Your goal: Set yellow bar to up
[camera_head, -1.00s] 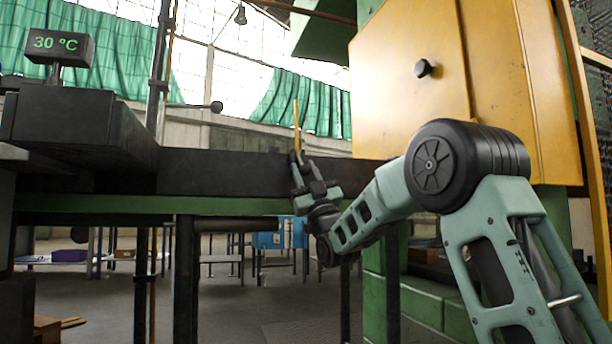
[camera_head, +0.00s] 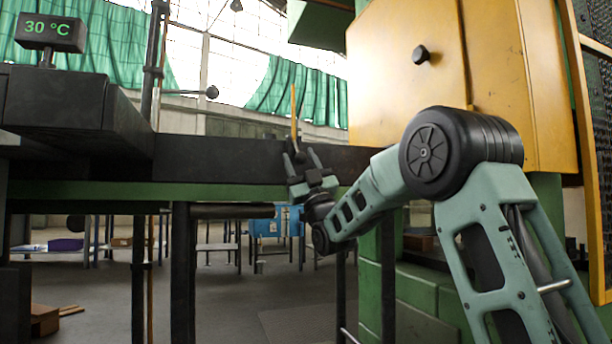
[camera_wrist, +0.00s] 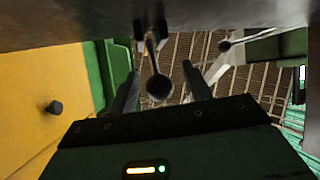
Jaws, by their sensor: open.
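The yellow bar (camera_head: 294,106) is thin and stands nearly upright above the dark beam in the head view. Its lower end meets a small dark mount near my fingers. My gripper (camera_head: 302,156) is just below the bar, its two fingers open and pointing up. In the wrist view my gripper (camera_wrist: 160,88) has its fingers apart, with a dark round knob (camera_wrist: 159,88) on a short rod appearing between them. I cannot tell whether a finger touches it. The yellow bar is not clearly visible in the wrist view.
A dark beam (camera_head: 220,160) runs behind my gripper. The yellow furnace cabinet (camera_head: 400,85) stands to the right, with a black knob. A display (camera_head: 50,31) reads 30 °C.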

